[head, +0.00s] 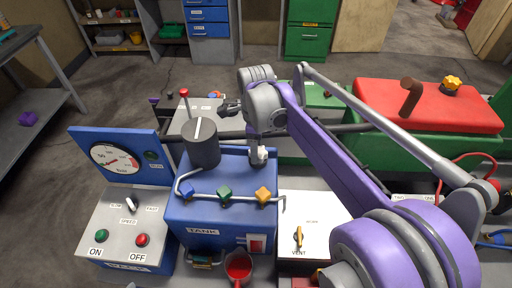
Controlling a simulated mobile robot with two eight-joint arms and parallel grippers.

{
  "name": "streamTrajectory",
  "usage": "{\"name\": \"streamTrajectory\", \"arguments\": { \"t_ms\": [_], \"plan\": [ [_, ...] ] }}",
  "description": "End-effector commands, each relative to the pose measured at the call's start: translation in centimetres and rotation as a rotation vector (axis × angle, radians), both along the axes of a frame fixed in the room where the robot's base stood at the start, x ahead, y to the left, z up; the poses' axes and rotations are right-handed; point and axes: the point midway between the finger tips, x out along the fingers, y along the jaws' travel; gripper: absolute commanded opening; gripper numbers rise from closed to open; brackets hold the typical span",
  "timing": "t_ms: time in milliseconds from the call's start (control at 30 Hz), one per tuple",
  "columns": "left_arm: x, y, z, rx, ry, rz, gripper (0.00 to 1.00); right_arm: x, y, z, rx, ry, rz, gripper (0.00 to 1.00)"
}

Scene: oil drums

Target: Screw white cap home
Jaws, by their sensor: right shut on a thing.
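My right gripper (259,156) reaches down over the top back-right part of the blue tank (221,214). It is shut on the small white cap (263,154), which shows only in part at its fingertips. The cap is at the tank's top. Whether it sits on a thread or a little above it, I cannot tell. My left gripper is not in view.
A dark cylinder (201,145) stands on the tank's left, beside a red-tipped lever (184,93). A gauge panel (114,157) stands left, a red cup (238,268) in front, a red-topped green box (428,103) right.

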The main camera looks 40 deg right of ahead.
Motion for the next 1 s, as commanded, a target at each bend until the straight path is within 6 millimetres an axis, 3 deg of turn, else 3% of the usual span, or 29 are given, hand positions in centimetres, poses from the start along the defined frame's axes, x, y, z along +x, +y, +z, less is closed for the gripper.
{"name": "streamTrajectory", "arguments": {
  "t_ms": [233, 267, 433, 767, 1000],
  "plan": [
    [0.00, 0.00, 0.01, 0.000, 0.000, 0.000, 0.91, 0.05, -0.04, 0.04, 0.000, -0.001, -0.013, 0.08],
    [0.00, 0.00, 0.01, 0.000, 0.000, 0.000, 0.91, 0.05, -0.04, 0.04, 0.000, -0.001, -0.013, 0.67],
    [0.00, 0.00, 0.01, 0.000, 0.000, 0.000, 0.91, 0.03, -0.03, 0.02, -0.001, -0.001, -0.011, 0.96],
    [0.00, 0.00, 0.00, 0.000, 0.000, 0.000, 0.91, -0.02, 0.01, 0.00, 0.000, 0.000, 0.024, 0.96],
    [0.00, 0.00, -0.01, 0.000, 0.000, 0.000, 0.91, -0.20, 0.14, 0.00, 0.000, 0.000, 0.359, 0.96]
  ]
}}
